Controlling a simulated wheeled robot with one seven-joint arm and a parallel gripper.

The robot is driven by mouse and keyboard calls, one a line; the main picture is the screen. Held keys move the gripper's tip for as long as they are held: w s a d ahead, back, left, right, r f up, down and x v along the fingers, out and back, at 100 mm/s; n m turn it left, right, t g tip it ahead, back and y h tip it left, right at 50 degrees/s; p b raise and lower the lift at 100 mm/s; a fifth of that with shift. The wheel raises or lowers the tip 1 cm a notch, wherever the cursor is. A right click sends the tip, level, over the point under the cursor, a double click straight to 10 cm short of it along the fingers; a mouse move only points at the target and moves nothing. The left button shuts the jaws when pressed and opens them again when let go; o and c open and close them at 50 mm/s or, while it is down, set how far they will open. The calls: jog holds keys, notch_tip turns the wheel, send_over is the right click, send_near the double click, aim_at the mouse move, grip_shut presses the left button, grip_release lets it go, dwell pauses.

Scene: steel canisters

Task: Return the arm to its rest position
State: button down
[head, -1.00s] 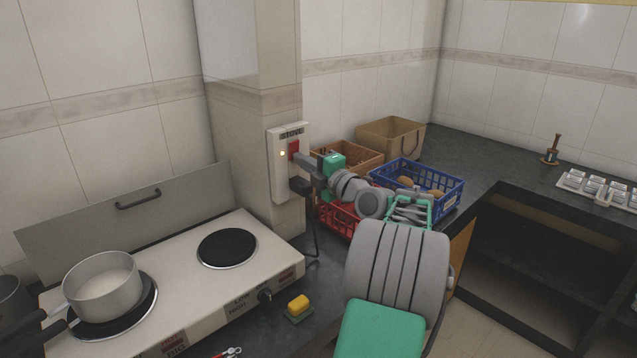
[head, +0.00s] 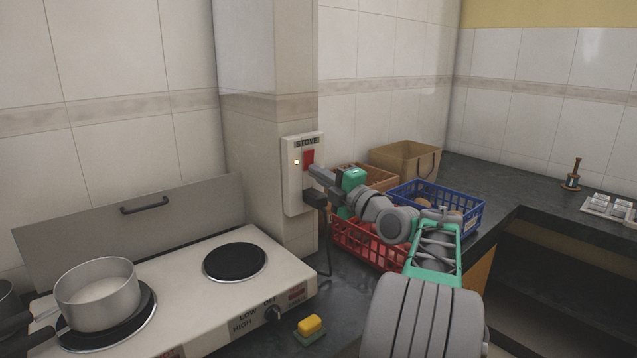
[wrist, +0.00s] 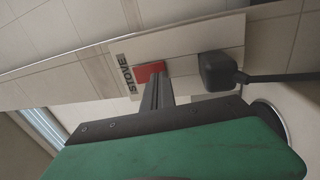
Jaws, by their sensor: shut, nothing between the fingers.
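My gripper (head: 316,173) is shut and empty, at the end of my grey and green arm. In the head view its tip is in front of the lower right of the red switch on the wall plate marked STOVE. The red switch (head: 308,160) sits on that plate (head: 293,190), and a small light glows on the plate's left side. In the wrist view the shut fingers (wrist: 156,82) point at the red switch (wrist: 149,71). A narrow gap seems to lie between tip and switch, but I cannot tell for certain.
A black plug (head: 314,199) with a hanging cord is just below my gripper. Red (head: 350,245) and blue (head: 470,212) baskets stand beneath and beyond my arm.

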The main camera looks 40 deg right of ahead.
jog(key=s+d+f+b, duration=0.1)
jog(key=s+f+b, duration=0.1)
jog(key=s, duration=1.1)
jog(key=w+a+f+m+g+y+p, duration=0.1)
jog(key=w+a+f+m+g+p, duration=0.25)
jog(key=a, duration=0.65)
jog(key=w+a+m+g+y+p, duration=0.1)
jog(key=w+a+m+g+p, duration=0.25)
jog(key=w+a+p, duration=0.45)
jog(key=s+a+f+m+g+p, duration=0.3)
jog(key=s+a+m+g+p, duration=0.3)
jog(key=a, duration=0.6)
jog(key=s+a+f+m+g+h+p, duration=0.1)
jog(key=s+a+f+m, duration=0.1)
jog(key=s, duration=0.5)
jog(key=s+a+f+m+g+h+p, duration=0.1)
jog(key=s+a+f+m+g+p, duration=0.1)
jog(key=s, duration=0.6)
jog(key=shift+s+a+f+m+g+h, duration=0.15)
jog(key=shift+s+a+m+g+h, duration=0.15)
jog(key=shift+a+m, duration=0.35)
